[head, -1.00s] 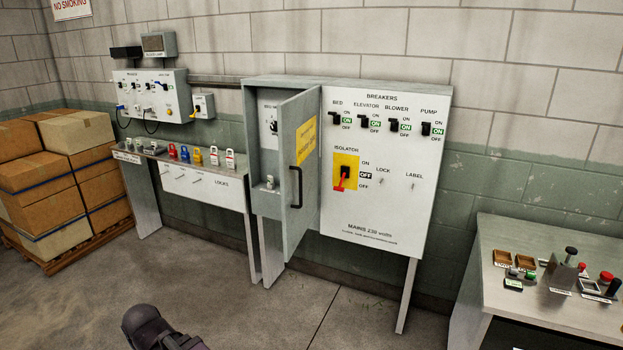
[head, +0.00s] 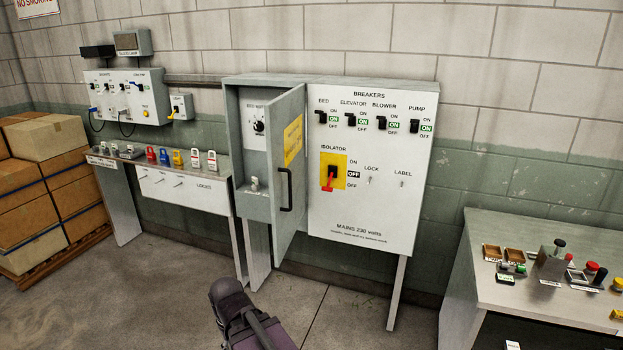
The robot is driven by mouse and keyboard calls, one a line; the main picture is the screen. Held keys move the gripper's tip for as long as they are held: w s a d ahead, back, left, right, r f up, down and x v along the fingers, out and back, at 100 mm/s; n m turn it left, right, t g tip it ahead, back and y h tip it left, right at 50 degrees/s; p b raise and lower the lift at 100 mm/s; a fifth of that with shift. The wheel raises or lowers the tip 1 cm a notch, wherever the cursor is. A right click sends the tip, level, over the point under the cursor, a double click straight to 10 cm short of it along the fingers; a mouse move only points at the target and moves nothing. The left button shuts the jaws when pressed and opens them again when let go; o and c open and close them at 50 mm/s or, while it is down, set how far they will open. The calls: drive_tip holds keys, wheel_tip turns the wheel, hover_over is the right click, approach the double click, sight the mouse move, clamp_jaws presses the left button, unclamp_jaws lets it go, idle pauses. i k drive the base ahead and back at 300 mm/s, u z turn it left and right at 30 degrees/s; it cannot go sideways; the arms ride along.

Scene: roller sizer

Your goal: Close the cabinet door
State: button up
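The grey cabinet (head: 258,209) stands against the wall left of the white breaker panel. Its door (head: 288,212) is hinged on the right and stands open, swung outward toward me. The door has a black handle (head: 286,190) and a yellow label (head: 293,140). Inside the open cabinet a black knob (head: 259,127) and a small fitting lower down show. Part of my arm shows at the bottom, in front of and below the cabinet, apart from the door. The fingertips of my gripper cannot be made out.
The breaker panel (head: 368,215) joins the cabinet on the right. A lock shelf (head: 190,191) stands to the left, with boxes (head: 45,190) beyond it. A table (head: 490,280) with small controls is at the right. The floor (head: 345,315) before the cabinet is clear.

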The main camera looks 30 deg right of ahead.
sight(284, 116)
drive_tip(key=z, duration=0.85)
drive_tip(key=i, duration=1)
drive_tip(key=k, duration=1.35)
drive_tip(key=z, duration=0.35)
drive_tip(key=i, duration=0.15)
drive_tip(key=u, duration=0.3)
